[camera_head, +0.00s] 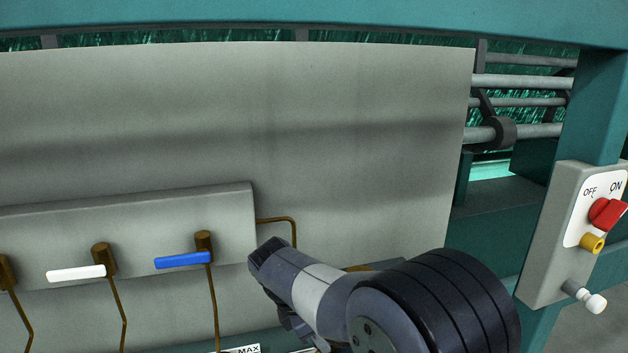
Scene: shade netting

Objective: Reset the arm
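My arm comes in at the lower right of the head view, with a large dark ribbed joint and a grey and white link reaching left. Its far end (272,262) is near the grey panel, just right of the blue-handled valve. The fingers are not clearly seen, so I cannot make out whether anything is between them. The arm hides part of the panel's lower right.
A blue lever (182,260) and a white lever (77,273) sit on brown valves with thin pipes along the panel (240,120). A switch box (562,255) with a red knob (606,213), yellow button (592,243) and white-tipped toggle (594,301) is on the right post.

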